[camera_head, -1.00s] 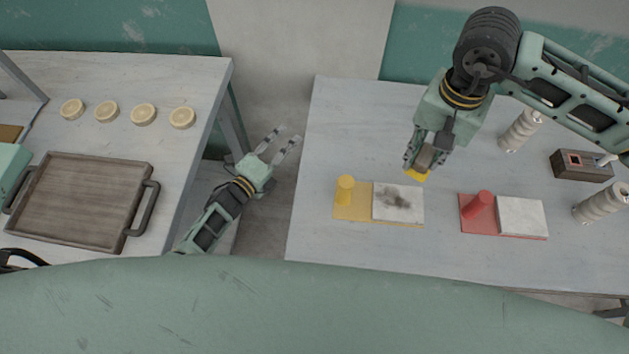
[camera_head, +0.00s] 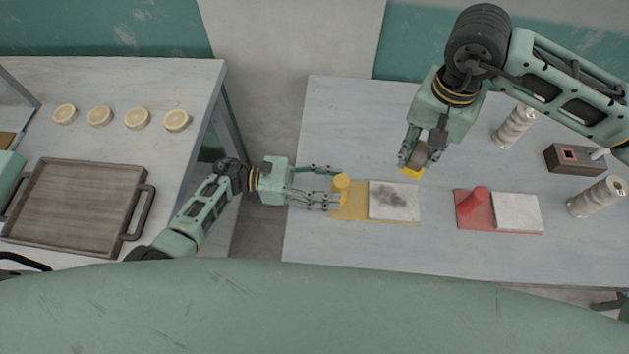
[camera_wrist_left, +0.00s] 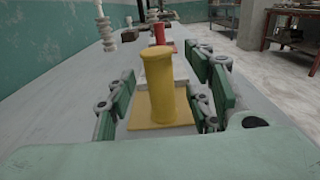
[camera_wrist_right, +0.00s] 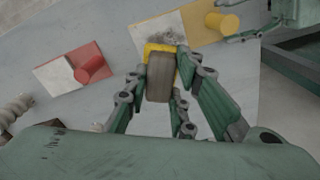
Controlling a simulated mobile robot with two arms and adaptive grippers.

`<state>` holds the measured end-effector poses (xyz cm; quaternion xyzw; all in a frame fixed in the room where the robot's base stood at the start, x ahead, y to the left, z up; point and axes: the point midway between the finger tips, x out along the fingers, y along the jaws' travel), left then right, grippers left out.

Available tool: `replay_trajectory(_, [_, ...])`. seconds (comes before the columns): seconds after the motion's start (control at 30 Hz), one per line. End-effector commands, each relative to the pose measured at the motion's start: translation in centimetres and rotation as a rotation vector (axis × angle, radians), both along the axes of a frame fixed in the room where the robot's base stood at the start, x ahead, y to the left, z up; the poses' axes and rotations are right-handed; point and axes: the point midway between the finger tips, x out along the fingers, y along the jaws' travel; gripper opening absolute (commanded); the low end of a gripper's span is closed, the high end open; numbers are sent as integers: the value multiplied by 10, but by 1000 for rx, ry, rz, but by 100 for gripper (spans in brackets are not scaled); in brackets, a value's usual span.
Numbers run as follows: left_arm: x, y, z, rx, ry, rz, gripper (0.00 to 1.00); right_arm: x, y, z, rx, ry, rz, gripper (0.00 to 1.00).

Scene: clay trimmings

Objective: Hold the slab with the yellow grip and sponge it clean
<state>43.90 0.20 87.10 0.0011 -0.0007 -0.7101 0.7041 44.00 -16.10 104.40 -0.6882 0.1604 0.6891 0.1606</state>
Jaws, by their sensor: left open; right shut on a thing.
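The yellow grip (camera_head: 342,182) stands upright on a yellow board that carries a pale slab (camera_head: 394,201) with a dark grey smudge. My left gripper (camera_head: 338,187) is open, with its fingers on either side of the yellow grip. The left wrist view shows the grip (camera_wrist_left: 160,88) upright between the spread fingers. My right gripper (camera_head: 412,165) is shut on a brown block with a yellow sponge layer (camera_head: 411,172). It holds this sponge above the table, just behind the slab. In the right wrist view the brown back (camera_wrist_right: 160,78) sits between the fingers.
A red board with a red grip (camera_head: 473,200) and a clean pale slab (camera_head: 517,211) lies to the right. Ribbed pale spools (camera_head: 596,197) and a brown box (camera_head: 578,159) stand further right. A wooden tray (camera_head: 74,200) and several round discs are on the left table.

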Motion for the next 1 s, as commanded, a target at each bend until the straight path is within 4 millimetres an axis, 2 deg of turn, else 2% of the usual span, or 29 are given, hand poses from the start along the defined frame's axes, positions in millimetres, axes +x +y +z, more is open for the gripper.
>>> replay_trajectory(0.03, [0, -8, 1, -3, 1, 1, 48, 0, 0, 0, 0, 0, 0, 0])
replay_trajectory(0.2, [0, -26, 0, -2, 2, 2, 48, 0, 0, 0, 0, 0, 0, 0])
replay_trajectory(0.57, [1, -31, 0, 0, 3, 4, 48, 0, 0, 0, 0, 0, 0, 0])
replay_trajectory(1.0, [1, -31, 0, 0, 3, 4, 10, 0, 0, 0, 0, 0, 0, 0])
